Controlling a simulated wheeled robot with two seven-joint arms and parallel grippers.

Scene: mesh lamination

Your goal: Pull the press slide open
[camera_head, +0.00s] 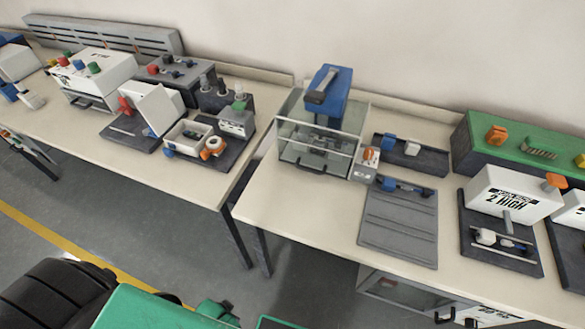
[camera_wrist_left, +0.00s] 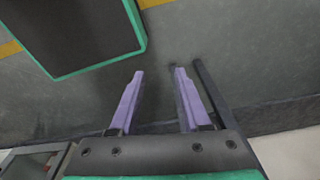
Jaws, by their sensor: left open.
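The press (camera_head: 328,88) with a blue head stands at the back of the right-hand table, inside a clear box-shaped guard (camera_head: 345,145). A dark handle (camera_head: 311,167) sits low on the front of the guard. The front panel looks upright and in place; I cannot tell how far any slide inside is out. My left gripper (camera_wrist_left: 159,72) shows in the left wrist view with two purple fingers apart and nothing between them. It is over the floor, away from the press. My right gripper is not in view.
A small box with an orange knob (camera_head: 368,157) stands beside the guard. A grey ribbed mat (camera_head: 398,230) lies to its right. The table top in front of the press (camera_head: 295,205) is clear. A second table with several devices stands to the left, with a gap between.

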